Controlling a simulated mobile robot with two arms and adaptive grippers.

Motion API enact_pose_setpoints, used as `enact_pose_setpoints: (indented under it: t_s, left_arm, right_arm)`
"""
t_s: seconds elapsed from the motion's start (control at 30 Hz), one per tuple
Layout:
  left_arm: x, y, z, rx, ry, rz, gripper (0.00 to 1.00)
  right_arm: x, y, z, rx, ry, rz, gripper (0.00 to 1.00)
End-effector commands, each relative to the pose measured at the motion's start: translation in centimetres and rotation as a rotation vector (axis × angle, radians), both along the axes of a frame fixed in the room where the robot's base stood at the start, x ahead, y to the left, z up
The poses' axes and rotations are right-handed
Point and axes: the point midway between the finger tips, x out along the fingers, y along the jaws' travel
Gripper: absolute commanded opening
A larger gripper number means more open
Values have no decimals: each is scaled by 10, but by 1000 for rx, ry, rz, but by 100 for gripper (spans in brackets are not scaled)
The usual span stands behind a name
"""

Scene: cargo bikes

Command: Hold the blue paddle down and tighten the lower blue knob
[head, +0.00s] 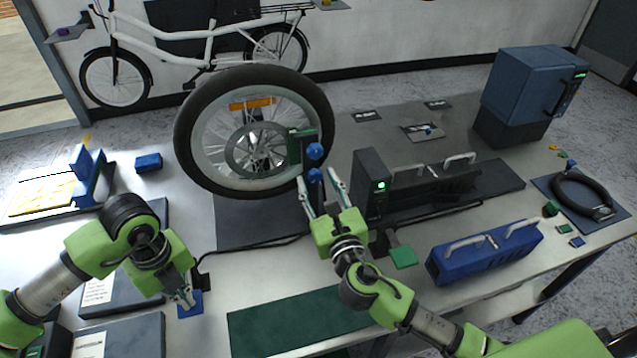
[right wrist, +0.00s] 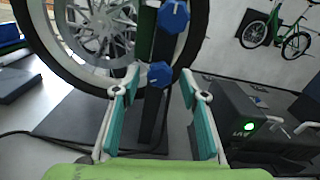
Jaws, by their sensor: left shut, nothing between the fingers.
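The lower blue knob (head: 314,175) sits on the dark upright post beside the wheel, below the upper blue knob (head: 314,151). My right gripper (head: 317,182) is open, with its fingers pointing at the lower knob. In the right wrist view the lower knob (right wrist: 159,74) appears between the two fingertips, with a gap on each side; I cannot tell how deep it sits between them. The blue paddle (head: 192,309) is at the front left of the bench. My left gripper (head: 186,298) is shut and empty, its tips over the paddle and apparently touching it.
A spoked wheel (head: 190,160) stands just left of the post. A black box with a green light (head: 370,175) stands close on the right. A blue long case (head: 485,257) and a green mat (head: 290,318) lie nearer the front edge.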

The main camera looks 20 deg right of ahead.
Motion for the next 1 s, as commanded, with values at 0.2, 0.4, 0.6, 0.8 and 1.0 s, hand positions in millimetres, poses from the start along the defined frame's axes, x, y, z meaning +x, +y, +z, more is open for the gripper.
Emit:
enact_pose_setpoints:
  t_s: [0.2,0.4,0.6,0.8,1.0]
  left_arm:
    - [0,0,-1,1,0,1,0]
    - [0,0,-1,2,1,1,0]
    - [0,0,-1,2,1,0,0]
    - [0,0,-1,1,2,1,0]
    - [0,0,-1,1,2,0,0]
  right_arm:
    - [0,0,0,0,0,0,1]
    - [0,0,0,8,0,0,1]
    - [0,0,-1,67,0,0,1]
    - [0,1,0,202,1,-1,1]
    - [0,1,0,386,1,-1,1]
